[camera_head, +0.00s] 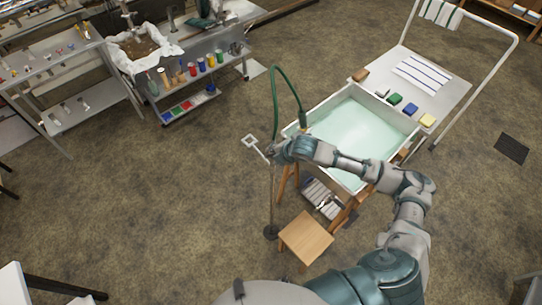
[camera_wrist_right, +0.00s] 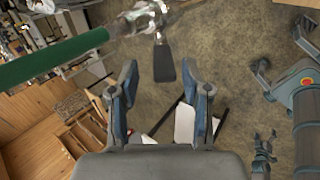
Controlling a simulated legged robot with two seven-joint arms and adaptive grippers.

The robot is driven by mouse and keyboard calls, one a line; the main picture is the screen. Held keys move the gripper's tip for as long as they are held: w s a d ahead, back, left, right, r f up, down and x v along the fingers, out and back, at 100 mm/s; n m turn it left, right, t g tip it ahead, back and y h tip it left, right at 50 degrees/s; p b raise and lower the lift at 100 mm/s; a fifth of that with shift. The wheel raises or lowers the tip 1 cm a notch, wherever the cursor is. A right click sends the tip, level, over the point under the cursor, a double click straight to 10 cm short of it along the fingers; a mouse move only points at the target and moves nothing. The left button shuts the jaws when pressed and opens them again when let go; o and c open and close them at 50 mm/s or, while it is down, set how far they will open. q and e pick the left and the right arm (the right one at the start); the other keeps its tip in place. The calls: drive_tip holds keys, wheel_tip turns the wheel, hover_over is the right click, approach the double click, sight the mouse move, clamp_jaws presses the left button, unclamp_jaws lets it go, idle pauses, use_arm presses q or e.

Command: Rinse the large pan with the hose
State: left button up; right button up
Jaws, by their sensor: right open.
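The large pan (camera_head: 336,182), a white rectangular basin with pale green liquid or lining inside, sits on a wooden stand. The green hose (camera_head: 276,85) arcs up from beside the pan's left side. My right gripper (camera_head: 277,151) is at the hose's lower left end, by the pan's left corner. In the right wrist view its fingers (camera_wrist_right: 163,98) are apart with nothing between them. The hose (camera_wrist_right: 55,58) runs across the upper left there to a metal fitting (camera_wrist_right: 146,16) with a dark lever, beyond the fingertips. My left gripper (camera_wrist_right: 282,55) appears at the right edge with spread fingers.
A wooden stool (camera_head: 306,238) stands in front of the pan. A thin pole on a round base (camera_head: 271,232) stands left of it. A white cart top (camera_head: 440,85) with colored sponges adjoins the pan. A steel bench (camera_head: 180,90) with bottles stands at back left.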

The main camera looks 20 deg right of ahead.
drive_tip(key=a+v, duration=0.1)
drive_tip(key=v, duration=0.9)
